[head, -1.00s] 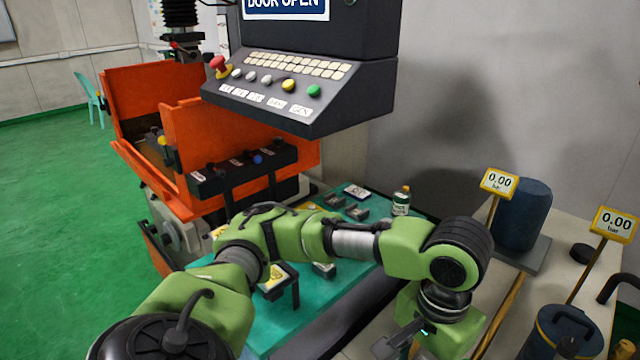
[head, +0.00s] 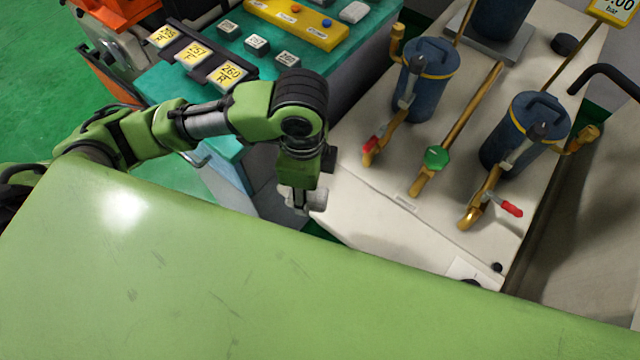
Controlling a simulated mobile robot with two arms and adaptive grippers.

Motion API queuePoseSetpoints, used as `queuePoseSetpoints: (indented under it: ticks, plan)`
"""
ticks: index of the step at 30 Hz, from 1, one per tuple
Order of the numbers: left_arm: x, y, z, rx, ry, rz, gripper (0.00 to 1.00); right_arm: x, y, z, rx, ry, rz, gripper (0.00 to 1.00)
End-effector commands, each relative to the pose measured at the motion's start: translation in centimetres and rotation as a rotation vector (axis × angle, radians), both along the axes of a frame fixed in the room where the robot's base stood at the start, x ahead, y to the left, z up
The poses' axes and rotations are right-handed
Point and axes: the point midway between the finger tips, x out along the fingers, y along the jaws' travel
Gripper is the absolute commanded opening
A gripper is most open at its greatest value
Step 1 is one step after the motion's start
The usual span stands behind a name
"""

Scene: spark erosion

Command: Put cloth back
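My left arm reaches in from the left, and its gripper (head: 302,203) points down beside the near left edge of the pale bench. The fingers are small and partly hidden, so I cannot tell if they are open or shut. A small pale grey patch shows at the gripper; I cannot tell whether it is cloth or part of the gripper. No cloth can be clearly made out. My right gripper is not in view. A large green surface, probably a link of mine, covers the bottom of the head view.
The pale bench (head: 380,215) carries blue filter canisters (head: 426,80) (head: 524,130), brass pipes, a green-knobbed valve (head: 436,158) and red-handled valves. The teal table (head: 352,50) holds a yellow bar (head: 297,22), small labelled blocks and a black rack with yellow tags (head: 193,53).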

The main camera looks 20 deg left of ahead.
Motion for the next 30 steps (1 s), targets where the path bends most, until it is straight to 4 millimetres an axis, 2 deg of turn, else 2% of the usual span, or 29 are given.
queuePoseSetpoints:
  ticks: [1, 6, 12, 17, 24, 30]
  plan:
    - [-0.6, -0.6, -1.2, -0.005, 0.006, -0.091, 0.22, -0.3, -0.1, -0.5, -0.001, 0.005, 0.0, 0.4]
    - [-1.6, -1.9, -3.0, -0.011, 0.002, -0.342, 0.22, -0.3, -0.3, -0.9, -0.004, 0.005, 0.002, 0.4]
    - [-1.4, -2.2, -4.0, -0.012, 0.001, -0.453, 0.22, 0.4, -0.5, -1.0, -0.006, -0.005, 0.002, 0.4]
    - [1.6, -1.5, -5.2, -0.01, 0.002, -0.454, 0.22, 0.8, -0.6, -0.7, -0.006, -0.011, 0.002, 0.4]
    - [7.3, -0.1, -7.8, -0.011, 0.001, -0.452, 0.22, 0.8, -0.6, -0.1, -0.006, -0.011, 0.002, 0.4]
    - [10.0, 0.4, -11.5, -0.011, 0.002, -0.455, 0.22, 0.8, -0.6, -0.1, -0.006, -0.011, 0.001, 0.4]
